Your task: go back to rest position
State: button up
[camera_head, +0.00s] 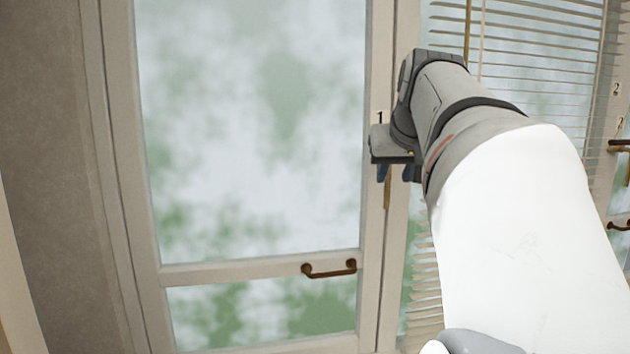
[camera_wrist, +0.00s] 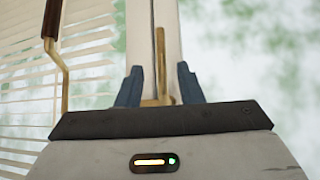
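My gripper (camera_head: 396,173) is raised in front of the window post in the head view, at the right edge of the tall glazed panel marked 1. In the wrist view its two blue fingers (camera_wrist: 158,84) stand apart, with clear gaps between them and the brass handle (camera_wrist: 162,65). The handle shows between or just beyond the fingers; its depth is hard to tell. In the head view the lower part of the brass handle (camera_head: 387,190) shows just below the fingers. Nothing is seen held.
The glazed panel (camera_head: 250,130) has a brass pull bar (camera_head: 329,269) low on it. White slatted blinds (camera_head: 540,50) hang at the right, behind my arm. More brass handles (camera_head: 619,226) are at the far right. A grey-brown wall (camera_head: 50,150) is at the left.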

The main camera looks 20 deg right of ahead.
jog(key=shift+s+a+r, duration=0.2)
jog(key=shift+s+r, duration=0.25)
jog(key=shift+r, duration=0.05)
jog(key=s+a+f+n+g+y+p, duration=0.1)
jog(key=s+a+f+n+g+y, duration=0.15)
jog(key=a+f, duration=0.8)
jog(key=s+a+f+n+g+y+p, duration=0.1)
jog(key=s+a+f, duration=0.2)
jog(key=a+f, duration=0.7)
jog(key=s+a+f+g, duration=0.2)
jog(key=s+f, duration=0.5)
jog(key=f, duration=0.5)
jog(key=shift+s+f+n+p, duration=0.15)
jog(key=shift+f+n+p, duration=0.15)
jog(key=shift+n+p, duration=0.15)
